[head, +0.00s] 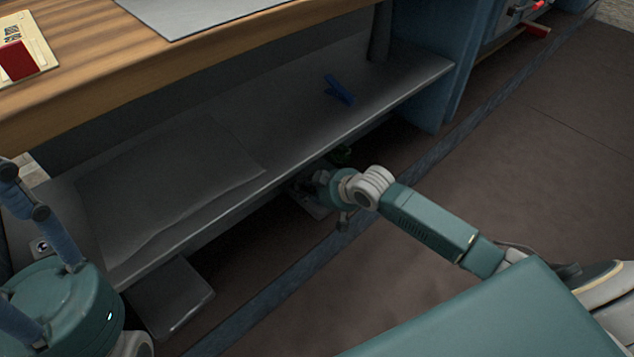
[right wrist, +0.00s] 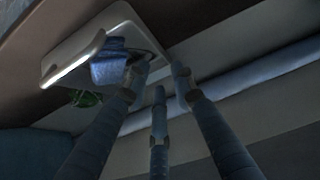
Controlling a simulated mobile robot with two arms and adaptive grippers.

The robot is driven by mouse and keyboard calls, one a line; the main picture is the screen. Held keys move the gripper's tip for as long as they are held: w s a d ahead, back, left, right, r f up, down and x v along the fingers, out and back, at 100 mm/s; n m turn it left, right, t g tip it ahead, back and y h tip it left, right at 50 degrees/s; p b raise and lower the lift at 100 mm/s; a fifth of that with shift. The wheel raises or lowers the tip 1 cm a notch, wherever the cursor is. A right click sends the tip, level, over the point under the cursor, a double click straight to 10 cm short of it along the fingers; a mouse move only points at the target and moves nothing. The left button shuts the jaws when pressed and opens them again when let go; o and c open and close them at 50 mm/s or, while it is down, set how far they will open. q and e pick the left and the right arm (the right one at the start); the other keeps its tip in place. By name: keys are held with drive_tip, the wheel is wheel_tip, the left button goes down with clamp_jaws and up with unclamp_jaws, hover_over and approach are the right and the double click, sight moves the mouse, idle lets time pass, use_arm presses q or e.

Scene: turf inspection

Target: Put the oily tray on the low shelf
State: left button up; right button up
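A pale tray with a rounded rim (right wrist: 75,62) shows in the right wrist view, tilted, with a blue item (right wrist: 108,70) in or against it. The low shelf (head: 300,110) is the grey board under the wooden bench. My right gripper (head: 318,190) is below its front edge, by a pale flat piece that may be the tray. In the right wrist view my right gripper's fingers (right wrist: 160,72) reach the tray's near corner; whether they grip it is unclear. My left gripper (head: 30,225) is at the lower left, partly cut off.
A dark flat sheet (head: 170,180) covers the shelf's left part, and a blue clip-like object (head: 338,90) lies farther right. Bare shelf lies between them. The wooden bench top (head: 110,55) overhangs the shelf. A blue-grey strip (head: 300,275) runs along the floor.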

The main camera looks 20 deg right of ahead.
drive_tip(key=shift+p+v, duration=0.5)
drive_tip(key=shift+v, duration=1.25)
